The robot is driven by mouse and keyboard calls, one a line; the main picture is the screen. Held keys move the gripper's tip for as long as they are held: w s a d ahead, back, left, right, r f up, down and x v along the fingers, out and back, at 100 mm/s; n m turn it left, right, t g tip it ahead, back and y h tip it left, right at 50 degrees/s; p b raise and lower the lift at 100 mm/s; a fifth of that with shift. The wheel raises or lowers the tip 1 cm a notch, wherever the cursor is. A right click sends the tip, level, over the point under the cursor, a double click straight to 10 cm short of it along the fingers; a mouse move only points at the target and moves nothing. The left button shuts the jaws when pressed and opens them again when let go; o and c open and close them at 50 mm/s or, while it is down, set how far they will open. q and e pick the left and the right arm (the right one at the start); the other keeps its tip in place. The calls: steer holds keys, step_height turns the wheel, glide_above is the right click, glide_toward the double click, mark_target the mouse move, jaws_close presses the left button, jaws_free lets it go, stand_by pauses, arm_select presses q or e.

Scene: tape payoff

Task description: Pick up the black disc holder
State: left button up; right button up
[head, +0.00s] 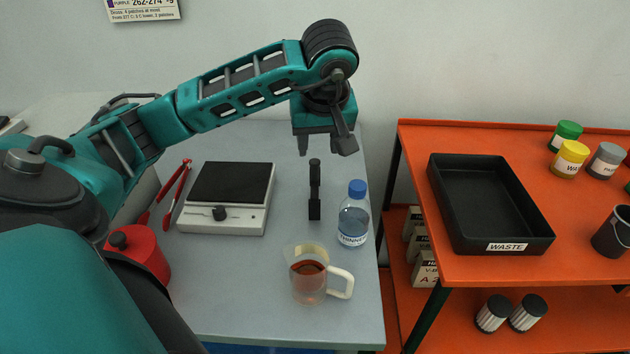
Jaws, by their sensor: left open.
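A slim black tool (315,190), likely the disc holder, lies or stands on the grey table between the hotplate and the water bottle. Its narrow upper end points toward the back and its wider block is nearer the front. My left gripper (324,147) hangs just above and behind its far end, fingers pointing down. The gripper is open and empty, and a small gap shows between it and the tool. My right gripper is not in view.
A hotplate (228,198) stands left of the tool, with red tongs (177,193) and a red container (140,255) beyond. A labelled bottle (353,217) and a jug of reddish liquid (310,278) stand close right and in front. An orange cart holds a black waste tray (434,190).

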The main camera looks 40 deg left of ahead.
mark_target(316, 163)
arm_select(q)
steer(key=x, duration=0.9)
steer(key=shift+a+f, duration=0.1)
steer(key=shift+f, duration=0.05)
jaws_close()
